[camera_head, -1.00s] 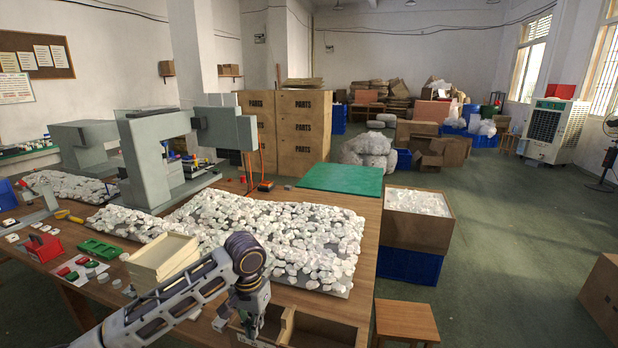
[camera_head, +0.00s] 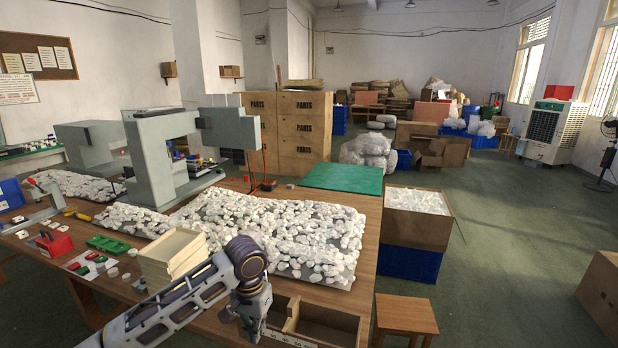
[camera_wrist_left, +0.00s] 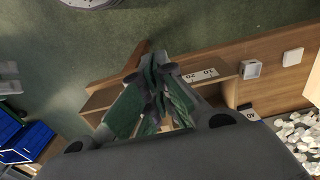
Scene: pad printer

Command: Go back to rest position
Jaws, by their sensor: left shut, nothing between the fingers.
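My left arm comes in from the lower left in the head view. Its gripper (camera_head: 252,325) points down near the front of the wooden table, beside the open wooden compartments, and is partly cut off by the bottom edge. In the left wrist view the gripper's green-grey fingers (camera_wrist_left: 157,75) are together with nothing between them. They show in front of the wooden compartment edge and the green floor. My right gripper is in neither view.
A stack of cream trays (camera_head: 172,254) stands close to my left forearm. White parts (camera_head: 290,235) cover a dark mat behind it. The open wooden compartments (camera_head: 318,322) lie right of the gripper, and a wooden stool (camera_head: 405,314) stands on the floor farther right.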

